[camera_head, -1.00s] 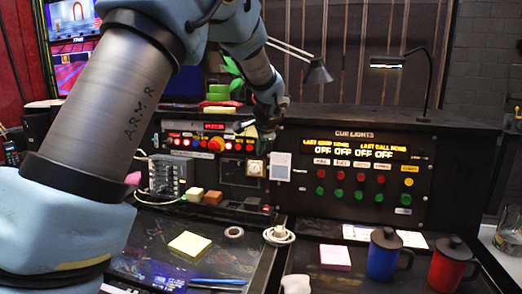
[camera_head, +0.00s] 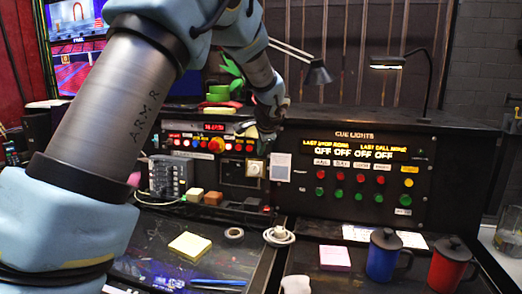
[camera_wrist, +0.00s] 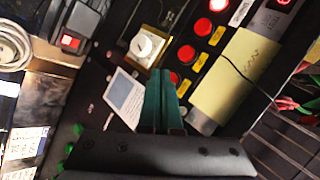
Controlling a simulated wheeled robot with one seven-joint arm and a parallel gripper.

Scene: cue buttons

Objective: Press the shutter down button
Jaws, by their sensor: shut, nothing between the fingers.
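My gripper (camera_head: 265,142) is in front of the left control panel, close to its right end. In the wrist view its green fingers (camera_wrist: 160,78) are together and empty, over the panel near a white card (camera_wrist: 127,97). Red buttons (camera_wrist: 187,53) with yellow labels run in a row just beyond the fingertips. The row also shows in the head view (camera_head: 187,142). No label is legible enough to tell which one is the shutter down button. The fingers cover part of the panel. I cannot tell whether they touch it.
A white knob (camera_wrist: 146,46) on a yellowish plate sits beside the fingers. A yellow note (camera_wrist: 234,78) lies by the red buttons. The cue lights panel (camera_head: 357,178) stands to the right. Blue (camera_head: 383,258) and red (camera_head: 447,268) mugs stand on the desk at the front right.

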